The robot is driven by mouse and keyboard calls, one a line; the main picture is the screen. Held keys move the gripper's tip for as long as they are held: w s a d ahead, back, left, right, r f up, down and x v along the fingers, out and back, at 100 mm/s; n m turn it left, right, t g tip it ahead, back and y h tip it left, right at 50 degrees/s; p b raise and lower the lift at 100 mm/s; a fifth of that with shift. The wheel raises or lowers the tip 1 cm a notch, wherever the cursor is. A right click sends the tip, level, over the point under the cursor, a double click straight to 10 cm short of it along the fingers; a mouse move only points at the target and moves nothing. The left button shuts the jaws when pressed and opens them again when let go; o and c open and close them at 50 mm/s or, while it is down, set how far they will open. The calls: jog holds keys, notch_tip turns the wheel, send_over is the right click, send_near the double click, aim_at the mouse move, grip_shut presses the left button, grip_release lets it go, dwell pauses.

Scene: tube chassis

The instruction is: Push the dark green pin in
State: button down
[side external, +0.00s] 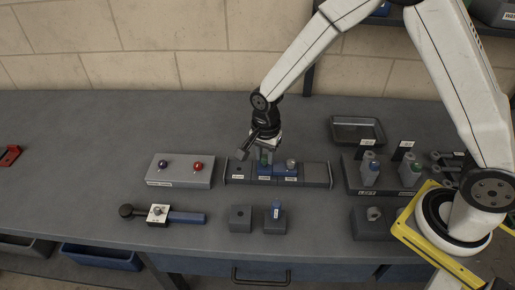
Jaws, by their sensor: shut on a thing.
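A small green piece (266,158), which looks like the dark green pin, stands upright above a blue block (265,170) in the dark chassis rail (318,175). My gripper (266,151) points down over the rail and is shut on the green piece. The gripper's fingers partly hide it, and I cannot tell how deep it sits. A second blue block (287,171) with a grey round part on top is just to the right.
A grey box (180,180) with a blue and a red knob stands left of the rail. Two dark blocks (241,218) (275,222) and a blue-handled tool (186,217) lie in front. A fixture with labelled posts (389,190) stands right. An empty tray (357,130) is behind.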

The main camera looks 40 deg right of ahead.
jog(key=shift+f, duration=0.6)
jog(key=shift+c, duration=1.8)
grip_release()
jog(key=shift+r, duration=0.15)
jog(key=shift+r, duration=3.75)
